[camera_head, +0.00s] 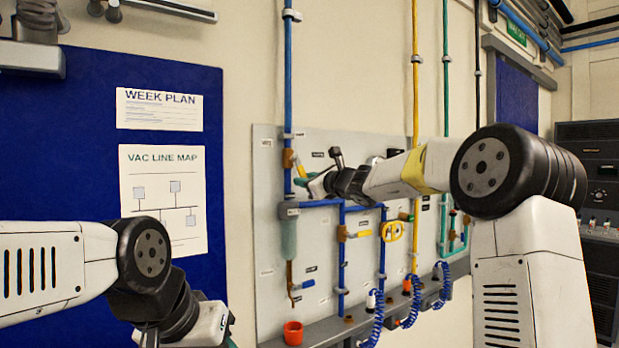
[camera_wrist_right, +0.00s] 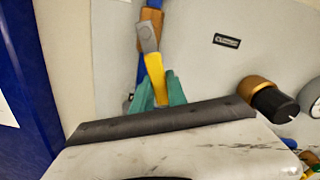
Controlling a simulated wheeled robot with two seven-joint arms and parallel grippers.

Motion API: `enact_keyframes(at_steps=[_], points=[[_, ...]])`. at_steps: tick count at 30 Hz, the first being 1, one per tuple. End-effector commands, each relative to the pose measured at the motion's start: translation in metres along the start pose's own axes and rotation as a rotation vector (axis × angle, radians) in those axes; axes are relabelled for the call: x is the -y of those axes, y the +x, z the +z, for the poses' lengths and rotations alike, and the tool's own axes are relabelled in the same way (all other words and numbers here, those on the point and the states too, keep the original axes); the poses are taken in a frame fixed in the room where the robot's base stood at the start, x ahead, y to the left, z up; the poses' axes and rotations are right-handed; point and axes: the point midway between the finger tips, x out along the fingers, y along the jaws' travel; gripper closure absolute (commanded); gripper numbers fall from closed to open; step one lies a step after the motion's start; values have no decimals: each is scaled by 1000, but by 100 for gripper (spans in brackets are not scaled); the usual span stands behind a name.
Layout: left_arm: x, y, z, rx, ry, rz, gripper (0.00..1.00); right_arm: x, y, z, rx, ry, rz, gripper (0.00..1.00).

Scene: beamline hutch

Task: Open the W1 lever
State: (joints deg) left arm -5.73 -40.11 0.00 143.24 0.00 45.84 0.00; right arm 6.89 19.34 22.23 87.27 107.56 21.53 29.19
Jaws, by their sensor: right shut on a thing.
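In the right wrist view a yellow lever (camera_wrist_right: 155,78) comes off a grey hub on a brass valve body (camera_wrist_right: 150,22) on a blue pipe. The lever points down toward my right gripper (camera_wrist_right: 158,98), whose teal fingers are closed around its lower end. In the head view the right gripper (camera_head: 301,181) is at the brass valve (camera_head: 288,158) on the left blue pipe, and the lever is mostly hidden. The label beside the valve is too small to read. My left gripper (camera_head: 228,341) shows only partly at the bottom, away from the panel, its fingers mostly cut off.
The grey panel (camera_head: 268,235) carries other pipes and valves, including a yellow lever (camera_head: 358,234) on another blue pipe. Coiled blue hoses (camera_head: 376,322) hang there. A blue board (camera_head: 60,165) is at left.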

Motion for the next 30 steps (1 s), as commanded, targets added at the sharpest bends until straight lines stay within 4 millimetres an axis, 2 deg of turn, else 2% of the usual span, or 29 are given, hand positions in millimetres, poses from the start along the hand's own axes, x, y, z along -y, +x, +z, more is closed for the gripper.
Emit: enact_keyframes(at_steps=[6, 15, 30], points=[[0, 0, 0, 0, 0, 0, 60, -14, 0, 0, -4, 185, 2, 100], [0, 0, 0, 0, 0, 0, 60, -25, 0, 3, -3, 367, 1, 100], [0, 0, 0, 0, 0, 0, 60, -30, 0, 5, -3, 453, 1, 100]])
